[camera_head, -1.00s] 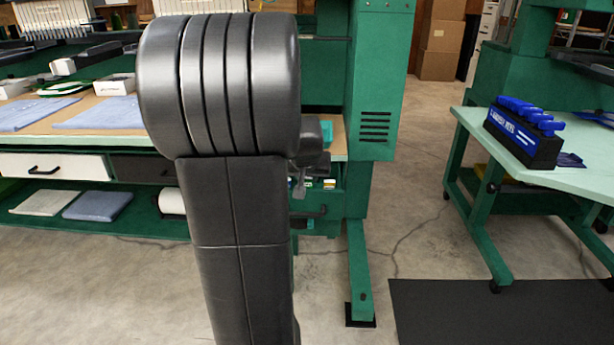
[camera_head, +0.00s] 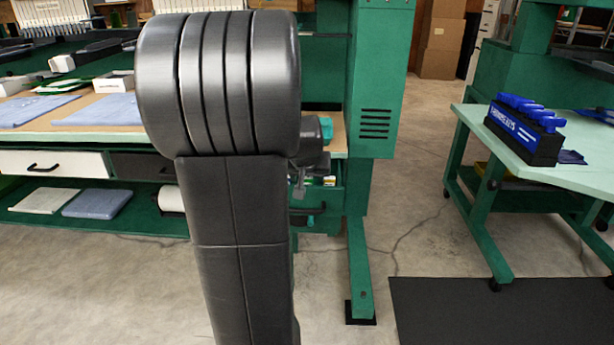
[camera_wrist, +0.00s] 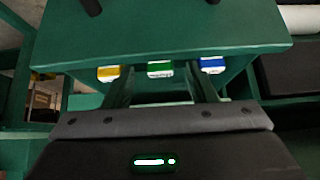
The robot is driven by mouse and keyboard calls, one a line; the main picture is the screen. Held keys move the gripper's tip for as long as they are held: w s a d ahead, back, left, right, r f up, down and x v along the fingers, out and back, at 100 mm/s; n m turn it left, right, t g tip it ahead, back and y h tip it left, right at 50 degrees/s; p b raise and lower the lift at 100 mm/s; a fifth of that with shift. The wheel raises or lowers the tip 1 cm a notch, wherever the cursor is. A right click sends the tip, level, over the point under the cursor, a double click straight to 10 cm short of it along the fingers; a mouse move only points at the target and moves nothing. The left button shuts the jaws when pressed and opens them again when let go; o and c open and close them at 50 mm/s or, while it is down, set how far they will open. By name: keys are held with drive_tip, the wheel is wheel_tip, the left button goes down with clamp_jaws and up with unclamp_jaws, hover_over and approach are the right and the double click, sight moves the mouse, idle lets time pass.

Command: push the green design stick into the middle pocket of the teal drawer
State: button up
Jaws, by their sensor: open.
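The teal drawer (camera_wrist: 160,32) fills the upper part of the wrist view, and its open side (camera_head: 322,208) shows behind my arm in the head view. The green design stick (camera_wrist: 160,68) stands in the middle of a row, between a yellow-topped stick (camera_wrist: 108,72) and a blue-topped one (camera_wrist: 212,64). Only their upper ends show; how deep the green one sits I cannot tell. My gripper (camera_wrist: 160,78) is open, with one finger on each side of the green stick and no visible contact. In the head view my arm hides most of the gripper.
A green machine post (camera_head: 375,100) stands right of the drawer. At left is a bench with folded blue cloths (camera_head: 100,110). A pale green table (camera_head: 500,150) with a blue-handled tool rack (camera_head: 525,130) stands at right. Bare floor lies between.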

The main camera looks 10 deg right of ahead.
drive_tip(key=p+v, duration=0.4)
drive_tip(key=v, duration=0.9)
drive_tip(key=shift+r+p, duration=0.25)
drive_tip(key=shift+p, duration=0.15)
drive_tip(key=shift+s, duration=0.1)
drive_tip(key=b+x, duration=0.5)
drive_tip(key=x, duration=0.9)
drive_tip(key=shift+s+f, duration=0.1)
drive_tip(key=shift+r, duration=0.5)
drive_tip(key=shift+f, duration=0.1)
